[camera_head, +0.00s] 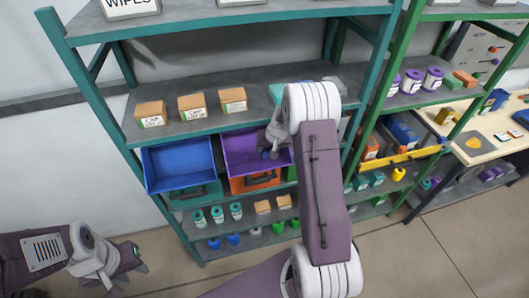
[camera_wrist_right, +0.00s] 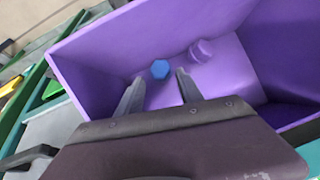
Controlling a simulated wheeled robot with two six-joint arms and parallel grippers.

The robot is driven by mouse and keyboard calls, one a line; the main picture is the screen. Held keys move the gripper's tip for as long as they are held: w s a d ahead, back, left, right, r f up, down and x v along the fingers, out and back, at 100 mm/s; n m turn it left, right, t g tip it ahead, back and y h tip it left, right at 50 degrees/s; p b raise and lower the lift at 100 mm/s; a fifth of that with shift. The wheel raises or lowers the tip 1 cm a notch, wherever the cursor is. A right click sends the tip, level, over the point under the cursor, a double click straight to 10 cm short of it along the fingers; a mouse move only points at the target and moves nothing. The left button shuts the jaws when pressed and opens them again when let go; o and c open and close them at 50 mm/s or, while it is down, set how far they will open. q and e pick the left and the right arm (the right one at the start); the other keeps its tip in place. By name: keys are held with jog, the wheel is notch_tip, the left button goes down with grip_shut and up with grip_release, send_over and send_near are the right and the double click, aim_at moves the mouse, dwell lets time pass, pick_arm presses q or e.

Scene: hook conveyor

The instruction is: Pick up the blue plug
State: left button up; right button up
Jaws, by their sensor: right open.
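The blue plug (camera_wrist_right: 160,69) is a small hexagonal piece lying on the floor of the purple bin (camera_wrist_right: 100,60) in the right wrist view. The purple bin also shows in the head view on the shelf rack (camera_head: 229,141). My right gripper (camera_wrist_right: 159,77) is open and empty, reaching into the bin, with its fingertips on either side of the plug in the picture; the remaining gap in depth is hard to judge. In the head view my right gripper (camera_head: 271,148) hides part of the bin. My left gripper (camera_head: 134,262) is at the lower left, far from the bin; its jaw gap is unclear.
A purple plug (camera_wrist_right: 201,51) lies near the blue one, beside the bin's far wall. A blue bin (camera_head: 178,162) stands left of the purple bin. Cardboard boxes (camera_head: 191,106) stand on the shelf (camera_head: 165,83) above. The bin walls are close around my right gripper.

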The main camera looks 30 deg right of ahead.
aim_at(265, 151)
jog(key=shift+p+x, duration=0.3)
jog(key=shift+x, duration=0.95)
pick_arm(q)
jog(key=shift+a+r, duration=0.1)
jog(key=shift+r, duration=0.65)
pick_arm(e)
jog(key=shift+w+a+f, duration=0.1)
jog(key=shift+w+f, duration=0.2)
jog(key=shift+f, duration=0.05)
jog(key=shift+s, duration=0.1)
grip_shut()
jog(key=shift+r, duration=0.1)
